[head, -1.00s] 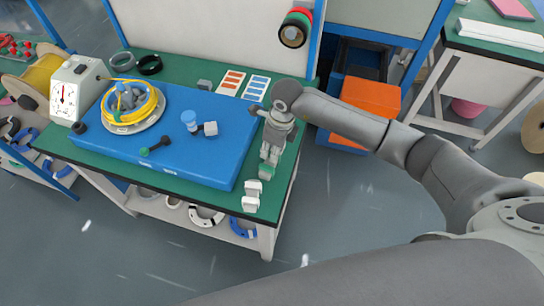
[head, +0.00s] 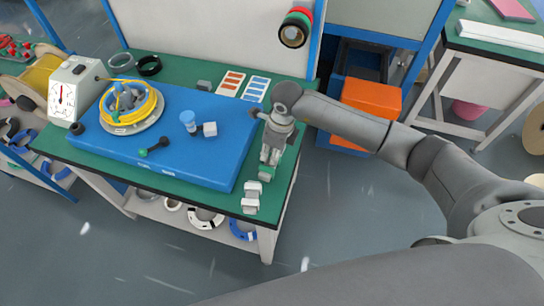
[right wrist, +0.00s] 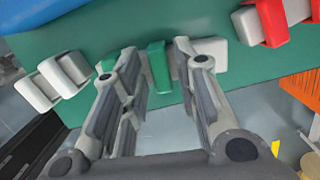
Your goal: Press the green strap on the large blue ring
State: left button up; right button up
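My right gripper (head: 270,156) points down at the right end of the green bench top. In the right wrist view its fingers (right wrist: 158,55) are apart, with the green strap piece (right wrist: 158,68) between them; contact is not clear. In the head view the green strap piece (head: 264,176) shows just below the fingers, mostly hidden. Blue rings lie on the lower shelf (head: 243,230) and on the left rack (head: 22,140); I cannot tell which is the large one. My left gripper is not in view.
White clips (head: 252,198) stand at the bench's front right corner; a red clip (right wrist: 268,22) shows in the right wrist view. A blue board (head: 210,160) holds a yellow cable coil (head: 152,104). An orange bin (head: 371,98) stands right of the bench.

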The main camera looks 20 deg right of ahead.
jog(key=shift+c, duration=0.4)
jog(key=c, duration=0.5)
jog(key=shift+r+p, duration=2.5)
jog(key=shift+r, duration=1.5)
